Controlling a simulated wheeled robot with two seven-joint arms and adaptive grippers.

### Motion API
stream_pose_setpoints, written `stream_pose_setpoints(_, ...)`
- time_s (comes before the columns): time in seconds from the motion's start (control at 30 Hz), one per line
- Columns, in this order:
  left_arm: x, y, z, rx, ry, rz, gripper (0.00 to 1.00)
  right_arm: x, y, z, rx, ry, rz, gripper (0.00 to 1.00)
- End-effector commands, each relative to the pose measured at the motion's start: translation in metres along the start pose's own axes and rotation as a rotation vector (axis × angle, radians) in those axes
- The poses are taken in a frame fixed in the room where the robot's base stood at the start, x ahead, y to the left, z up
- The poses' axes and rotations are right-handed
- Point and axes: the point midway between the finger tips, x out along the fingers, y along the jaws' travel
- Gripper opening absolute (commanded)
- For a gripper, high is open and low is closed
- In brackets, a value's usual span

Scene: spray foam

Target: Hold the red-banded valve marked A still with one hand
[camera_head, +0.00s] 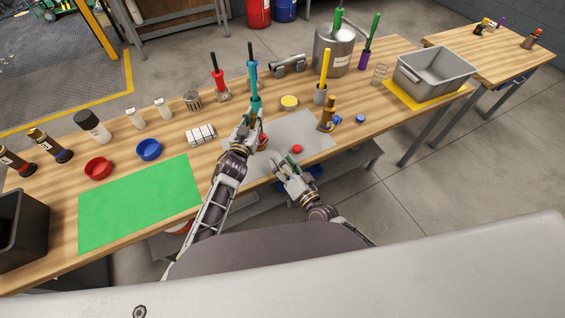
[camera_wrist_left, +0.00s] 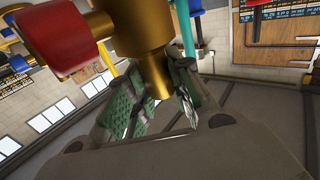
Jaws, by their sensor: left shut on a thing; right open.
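My left gripper (camera_head: 250,132) is shut on a brass valve with a red part, low over the grey mat. In the left wrist view the valve's brass body (camera_wrist_left: 143,40) stands between the green-padded fingers (camera_wrist_left: 155,100), and its red part (camera_wrist_left: 55,38) sticks out to the left. In the head view the valve is mostly hidden by my gripper; a little red (camera_head: 263,142) shows beside it. I cannot read a letter A. My right gripper (camera_head: 281,172) is open and empty near the front edge of the mat.
A small red cap (camera_head: 297,149) lies on the grey mat (camera_head: 310,130) near my right gripper. A teal tube (camera_head: 254,85) rises just behind my left gripper. Another brass valve (camera_head: 327,115) stands at the mat's right. The green mat (camera_head: 140,205) is clear.

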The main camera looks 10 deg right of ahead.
Motion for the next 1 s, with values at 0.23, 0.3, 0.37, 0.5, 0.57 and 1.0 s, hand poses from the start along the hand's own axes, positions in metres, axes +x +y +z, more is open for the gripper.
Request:
stream_pose_setpoints(0.23,0.0001,-0.0001,-0.0003,0.0,0.0,0.0,0.0,-0.0001,-0.0001,0.0001,-0.007,0.0,0.0,0.53)
stream_pose_setpoints(0.3,0.0001,-0.0001,-0.0003,0.0,0.0,0.0,0.0,-0.0002,-0.0002,0.0002,-0.019,0.0,0.0,0.53)
stream_pose_setpoints(0.37,0.0001,-0.0001,-0.0003,0.0,0.0,0.0,0.0,-0.0005,-0.0004,0.0003,-0.039,0.001,0.0,0.53)
stream_pose_setpoints(0.5,0.0001,-0.0001,-0.0003,0.0,0.001,0.0,0.0,-0.0014,-0.0009,0.0008,-0.11,0.002,0.001,0.53)
stream_pose_setpoints(0.57,0.0001,-0.0001,-0.0003,0.0,0.001,0.0,0.0,-0.002,-0.0011,0.0011,-0.154,0.002,0.001,0.53)
stream_pose_setpoints(1.0,0.0001,-0.0001,-0.0003,0.0,0.0,0.0,0.0,-0.0074,-0.0033,0.004,-0.571,0.004,0.006,0.53)
